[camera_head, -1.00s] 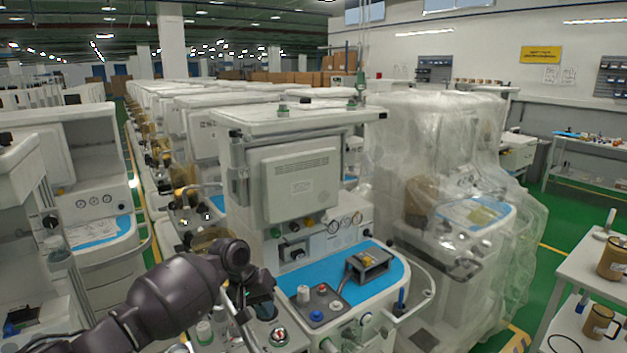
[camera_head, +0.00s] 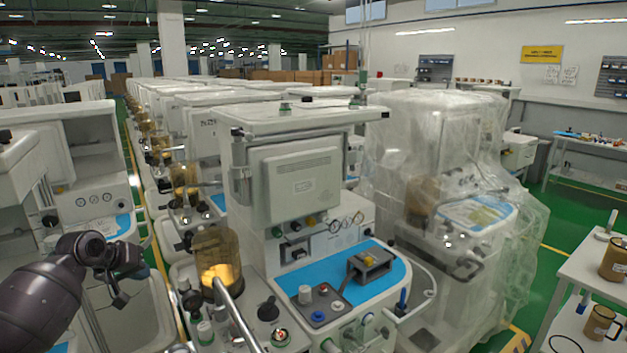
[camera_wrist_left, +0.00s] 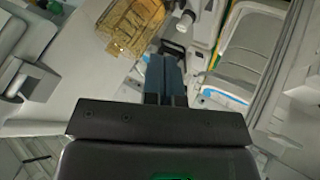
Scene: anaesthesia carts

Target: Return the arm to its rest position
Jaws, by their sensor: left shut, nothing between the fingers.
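My left arm comes in from the lower left of the head view. Its dark left gripper (camera_head: 119,297) hangs in front of the white cart at the left, apart from the middle anaesthesia cart (camera_head: 295,185). In the left wrist view the blue-grey fingers of the left gripper (camera_wrist_left: 165,68) are together, with nothing between them. An amber canister (camera_head: 217,258) stands on the middle cart, to the right of the gripper; an amber canister (camera_wrist_left: 130,24) also shows at the top of the wrist view. My right gripper is not in view.
A white cart (camera_head: 92,165) stands close behind the left arm. A plastic-wrapped cart (camera_head: 440,140) is right of the middle one. A white side table (camera_head: 578,268) with amber jugs is at the lower right. Green floor shows between the rows.

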